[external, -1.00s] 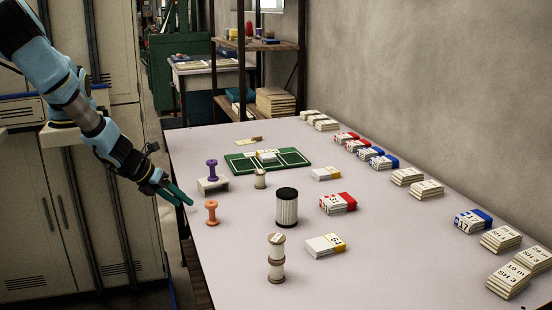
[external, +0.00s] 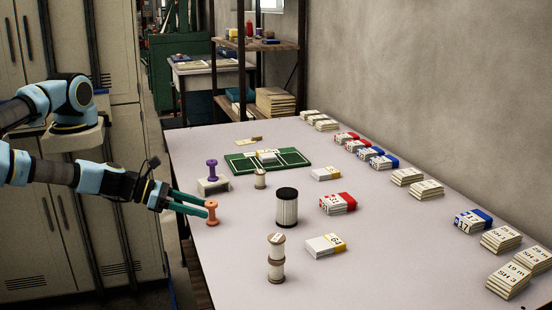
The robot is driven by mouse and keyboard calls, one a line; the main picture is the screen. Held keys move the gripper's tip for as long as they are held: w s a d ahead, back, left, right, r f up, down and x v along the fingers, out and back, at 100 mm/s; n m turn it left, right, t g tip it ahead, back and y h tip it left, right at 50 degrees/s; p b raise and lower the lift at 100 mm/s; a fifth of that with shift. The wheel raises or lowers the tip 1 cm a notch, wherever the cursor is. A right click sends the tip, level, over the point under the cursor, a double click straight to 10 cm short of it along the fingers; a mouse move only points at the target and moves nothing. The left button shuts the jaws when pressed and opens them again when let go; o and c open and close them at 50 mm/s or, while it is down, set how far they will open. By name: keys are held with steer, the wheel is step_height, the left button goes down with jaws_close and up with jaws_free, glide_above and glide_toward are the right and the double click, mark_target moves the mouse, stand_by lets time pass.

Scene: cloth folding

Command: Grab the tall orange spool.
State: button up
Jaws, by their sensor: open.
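The orange spool (external: 212,213) stands upright on the table near its left edge. My gripper (external: 205,208) reaches in from the left at about the spool's height, with its long green fingers apart. The fingertips are right at the spool's left side and partly overlap it in the picture. I cannot tell whether they touch it or pass around it. The spool still stands on the table.
A purple spool (external: 211,169) stands on a small white block (external: 213,185) just behind. A black-topped cylinder (external: 287,207) and stacked beige spools (external: 276,258) stand to the right.

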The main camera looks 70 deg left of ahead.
mark_target(223, 223)
steer(key=shift+p+x, duration=1)
steer(key=shift+x, duration=2.45)
steer(key=shift+f, duration=0.15)
steer(key=shift+a, duration=0.1)
jaws_close()
